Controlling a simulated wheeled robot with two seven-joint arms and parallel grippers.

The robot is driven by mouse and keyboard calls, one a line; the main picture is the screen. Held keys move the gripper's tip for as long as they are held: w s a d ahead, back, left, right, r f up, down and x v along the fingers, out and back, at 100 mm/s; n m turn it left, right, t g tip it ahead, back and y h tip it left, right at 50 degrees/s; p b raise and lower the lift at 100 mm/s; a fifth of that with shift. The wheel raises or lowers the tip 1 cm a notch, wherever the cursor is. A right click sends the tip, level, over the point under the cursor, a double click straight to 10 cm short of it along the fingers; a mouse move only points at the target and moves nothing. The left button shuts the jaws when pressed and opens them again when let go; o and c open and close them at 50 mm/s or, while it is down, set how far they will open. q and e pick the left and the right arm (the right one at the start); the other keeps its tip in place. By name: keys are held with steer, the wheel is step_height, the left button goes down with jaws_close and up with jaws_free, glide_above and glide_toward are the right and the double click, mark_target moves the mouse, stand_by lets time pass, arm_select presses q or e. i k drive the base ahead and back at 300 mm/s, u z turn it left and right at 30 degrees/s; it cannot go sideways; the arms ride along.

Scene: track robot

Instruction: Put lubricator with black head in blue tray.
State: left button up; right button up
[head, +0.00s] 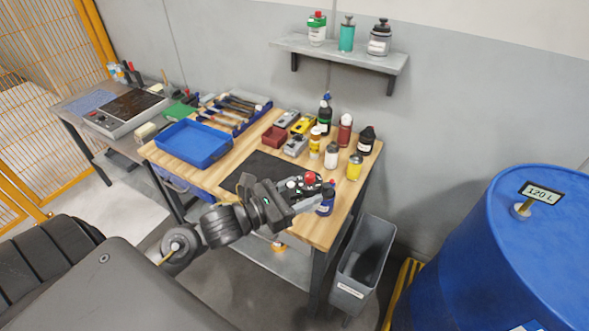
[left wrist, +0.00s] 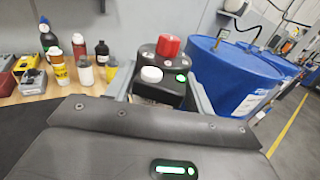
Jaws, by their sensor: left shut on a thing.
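My left gripper (head: 308,194) is over the front right part of the workbench, shut on a black-headed lubricator (head: 310,180) with a red knob on top. In the left wrist view the lubricator's black head (left wrist: 170,64) sits between the two fingers, with a white button and a green light. Its lower body is mostly hidden, and I cannot tell whether it touches the bench. A small blue bottle-like body with a pale label (head: 326,204) shows right beside the fingers. The blue tray (head: 193,143) lies empty at the bench's left end. My right gripper is out of view.
Several bottles, including a black one (head: 366,141) and a yellow one (head: 355,168), stand at the bench's right. A red box (head: 274,137) and a tool rack (head: 245,100) are behind the dark mat (head: 255,168). A grey bin (head: 362,262) and blue drum (head: 500,260) stand right.

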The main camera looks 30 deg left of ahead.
mark_target(185, 153)
steer(key=z, duration=2.55)
steer(key=k, duration=2.05)
steer(key=u, duration=1.95)
